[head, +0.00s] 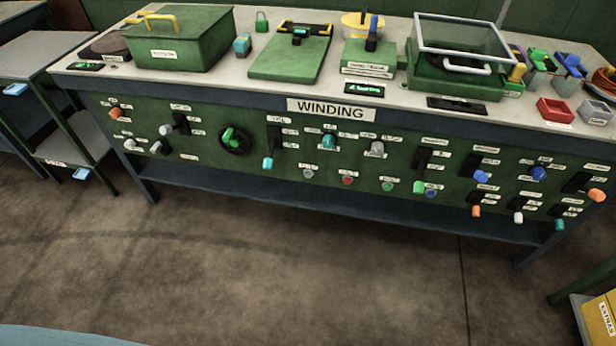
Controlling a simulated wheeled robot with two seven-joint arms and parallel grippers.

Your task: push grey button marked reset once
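A small round grey button (308,173) sits in the lower middle of the green front panel (215,160), below the WINDING sign (332,109). A small white label is just above it, too small to read, so I cannot confirm that it says reset. A red button (347,180) and a green button (387,186) sit to its right in the same row. Neither of my grippers is in view.
A lever with a teal tip (268,162) hangs left of the grey button, and a teal knob (329,141) is above it. Several other knobs and levers stick out of the panel. The brown floor (270,260) in front of the bench is clear.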

